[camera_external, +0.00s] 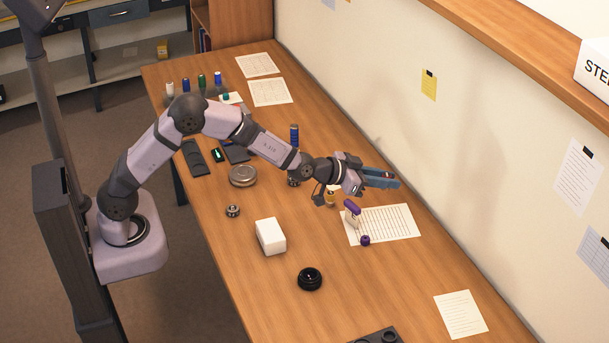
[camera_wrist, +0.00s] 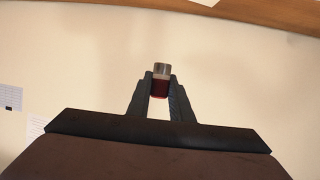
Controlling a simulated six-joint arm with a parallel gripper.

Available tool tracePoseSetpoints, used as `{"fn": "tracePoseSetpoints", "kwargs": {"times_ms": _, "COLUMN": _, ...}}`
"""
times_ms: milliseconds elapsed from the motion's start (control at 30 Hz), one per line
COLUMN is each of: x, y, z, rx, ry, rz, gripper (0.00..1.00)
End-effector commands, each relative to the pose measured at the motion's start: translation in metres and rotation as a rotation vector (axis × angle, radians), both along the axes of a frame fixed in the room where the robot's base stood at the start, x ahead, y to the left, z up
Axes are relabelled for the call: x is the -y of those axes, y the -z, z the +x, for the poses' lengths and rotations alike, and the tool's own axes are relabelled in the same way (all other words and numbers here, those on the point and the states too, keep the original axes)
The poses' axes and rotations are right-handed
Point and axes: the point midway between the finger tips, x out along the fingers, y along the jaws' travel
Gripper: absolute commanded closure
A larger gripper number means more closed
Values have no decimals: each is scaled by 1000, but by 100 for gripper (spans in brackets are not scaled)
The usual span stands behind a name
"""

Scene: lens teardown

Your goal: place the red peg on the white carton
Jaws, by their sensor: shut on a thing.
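My gripper (camera_external: 384,179) is raised over the right side of the table, its fingers pointing toward the wall. In the wrist view my gripper (camera_wrist: 160,80) is shut on the red peg (camera_wrist: 160,88), which has a dark red body and a silvery end showing between the fingertips. I cannot make out the peg in the external view. The white carton (camera_external: 271,237) is a small white box on the table, left of and nearer than my gripper. Its top is clear, and it does not show in the wrist view.
A purple-topped object (camera_external: 352,207) and a small purple piece (camera_external: 365,240) are by a lined sheet (camera_external: 397,224) below my gripper. A black lens ring (camera_external: 310,279) and a small metal part (camera_external: 233,211) lie near the carton. A blue bottle (camera_external: 294,135) stands farther back.

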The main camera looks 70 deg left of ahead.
Motion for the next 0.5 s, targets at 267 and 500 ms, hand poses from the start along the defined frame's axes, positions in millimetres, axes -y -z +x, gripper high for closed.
{"fn": "tracePoseSetpoints", "kwargs": {"times_ms": 267, "x": 111, "y": 2, "z": -72, "rx": -5, "ry": 134, "rz": 1, "gripper": 100}}
{"fn": "tracePoseSetpoints", "kwargs": {"times_ms": 500, "x": 148, "y": 19, "z": -142, "rx": -6, "ry": 116, "rz": 4, "gripper": 100}}
